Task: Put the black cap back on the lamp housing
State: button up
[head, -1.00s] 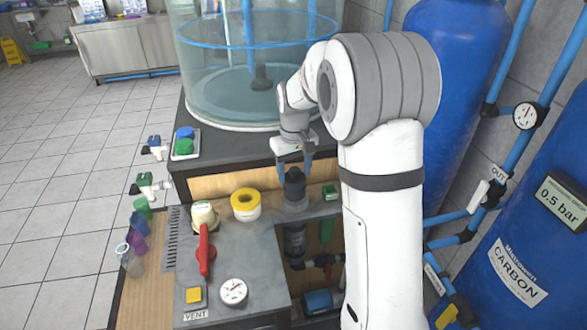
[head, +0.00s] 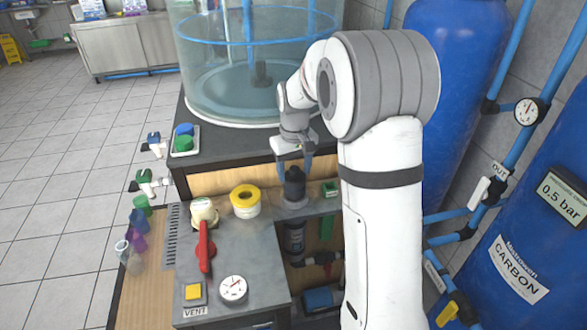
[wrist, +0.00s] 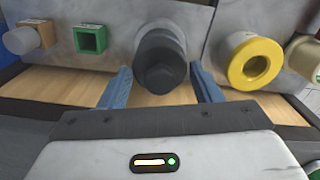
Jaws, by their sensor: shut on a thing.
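The black cap (head: 294,186) stands upright at the top of the lamp housing (head: 294,238), whose dark body hangs below the grey shelf. A light grey collar (head: 295,204) shows around the base of the cap. I cannot tell whether the cap is fully seated. My gripper (head: 294,172) comes down from above with its two blue fingers on either side of the cap, shut on it. In the wrist view the cap (wrist: 160,62) is between the fingertips of my gripper (wrist: 161,82), and its end faces the camera. The contact faces are hard to see.
A yellow ring (head: 245,202) and a cream knob (head: 204,215) stand left of the housing. A green square piece (head: 330,189) is close on its right. A red lever (head: 204,247) and a gauge (head: 233,290) sit nearer. The glass tank (head: 255,70) stands behind.

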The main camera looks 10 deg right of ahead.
jog(key=o, duration=1.4)
jog(key=shift+o, duration=0.2)
jog(key=shift+r+p, duration=3.25)
jog(key=shift+r, duration=1.3)
jog(key=shift+c, duration=0.3)
